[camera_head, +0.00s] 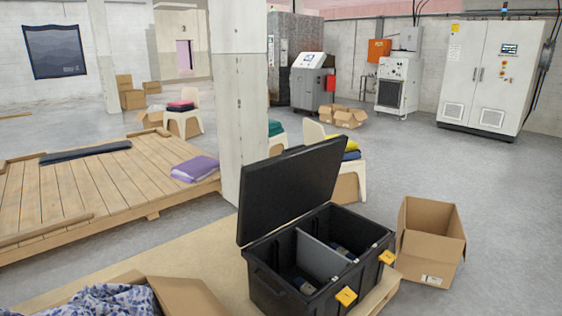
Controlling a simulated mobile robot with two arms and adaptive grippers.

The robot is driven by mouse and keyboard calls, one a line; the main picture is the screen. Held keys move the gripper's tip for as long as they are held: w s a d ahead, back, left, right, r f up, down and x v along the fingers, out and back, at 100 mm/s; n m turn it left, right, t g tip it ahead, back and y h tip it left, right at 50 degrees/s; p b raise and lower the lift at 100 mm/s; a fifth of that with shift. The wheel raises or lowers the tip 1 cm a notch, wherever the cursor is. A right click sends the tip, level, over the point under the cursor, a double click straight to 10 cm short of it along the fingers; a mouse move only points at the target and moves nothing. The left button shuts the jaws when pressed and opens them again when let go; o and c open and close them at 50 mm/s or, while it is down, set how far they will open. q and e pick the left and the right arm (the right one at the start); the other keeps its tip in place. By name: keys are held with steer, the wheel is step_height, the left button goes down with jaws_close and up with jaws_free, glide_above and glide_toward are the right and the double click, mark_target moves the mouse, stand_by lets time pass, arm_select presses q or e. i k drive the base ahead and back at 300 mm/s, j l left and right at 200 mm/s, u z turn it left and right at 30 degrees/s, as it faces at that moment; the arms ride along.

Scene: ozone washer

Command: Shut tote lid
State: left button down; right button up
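The black tote (262,278) stands on a low wooden board in the lower middle of the head view. Its black lid (290,190) is raised, hinged at the tote's far left edge and tilted up. A grey divider (322,256) splits the inside, and a few dark items lie at the bottom, partly hidden. Two yellow latches (346,296) and (387,257) are on the front right side. Neither of my grippers shows in the head view.
An open cardboard box (430,240) stands close to the tote's right. Another open box (185,296) with patterned cloth (95,301) is at the lower left. A concrete pillar (240,100) rises behind the lid. Clear floor lies at the right.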

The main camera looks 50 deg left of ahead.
mark_target(275, 191)
steer(key=i+u, duration=0.1)
steer(key=i, duration=0.55)
steer(key=i+l+u, duration=0.1)
steer(key=i, duration=0.55)
